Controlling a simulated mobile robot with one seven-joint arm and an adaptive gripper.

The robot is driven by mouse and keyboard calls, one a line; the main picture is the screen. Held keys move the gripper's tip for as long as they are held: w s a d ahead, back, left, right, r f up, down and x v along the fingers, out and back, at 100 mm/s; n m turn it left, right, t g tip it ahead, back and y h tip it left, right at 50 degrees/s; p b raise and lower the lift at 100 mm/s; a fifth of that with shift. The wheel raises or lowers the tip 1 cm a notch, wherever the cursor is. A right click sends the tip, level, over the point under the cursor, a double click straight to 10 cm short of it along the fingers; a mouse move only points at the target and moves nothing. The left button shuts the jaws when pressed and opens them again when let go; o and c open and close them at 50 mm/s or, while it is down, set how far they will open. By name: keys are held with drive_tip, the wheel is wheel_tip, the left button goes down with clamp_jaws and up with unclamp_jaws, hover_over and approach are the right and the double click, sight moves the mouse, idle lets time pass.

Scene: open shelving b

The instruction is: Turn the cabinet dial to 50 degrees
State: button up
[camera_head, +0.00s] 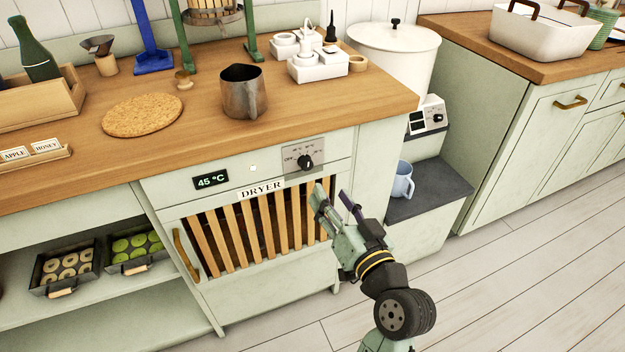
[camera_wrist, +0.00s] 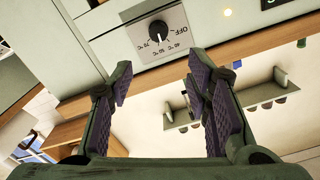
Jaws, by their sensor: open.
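The dial (camera_head: 306,163) is a black round knob on a grey plate with temperature marks, on the pale green front of the dryer cabinet (camera_head: 262,190). A small display (camera_head: 211,181) on the same front reads 45 °C. In the wrist view the dial (camera_wrist: 159,31) appears upside down, beyond and between the fingers near the top; its exact pointer angle is hard to read. My gripper (camera_head: 337,199) is open and empty, just below and right of the dial, in front of the slatted dryer door. Its purple-padded fingers (camera_wrist: 160,82) are apart and not touching the dial.
The wooden countertop (camera_head: 190,130) overhangs the dial and holds a metal jug (camera_head: 243,92) and cork mat (camera_head: 143,115). A brass door handle (camera_head: 186,255) sticks out at left. A blue mug (camera_head: 402,180) stands on the dark step at right. The floor is clear.

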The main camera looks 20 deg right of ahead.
sight(308, 165)
drive_tip(key=w+n, duration=0.1)
drive_tip(key=w, duration=0.2)
drive_tip(key=w+n+p, duration=0.1)
drive_tip(key=w+n, duration=0.1)
drive_tip(key=w, duration=0.1)
drive_tip(key=w+n+p, duration=0.1)
drive_tip(key=w, duration=0.3)
drive_tip(key=shift+a+f, duration=0.3)
drive_tip(key=shift+f, duration=0.05)
drive_tip(key=shift+w+f, duration=0.1)
drive_tip(key=shift+w, duration=0.4)
drive_tip(key=shift+c, duration=0.6)
clamp_jaws()
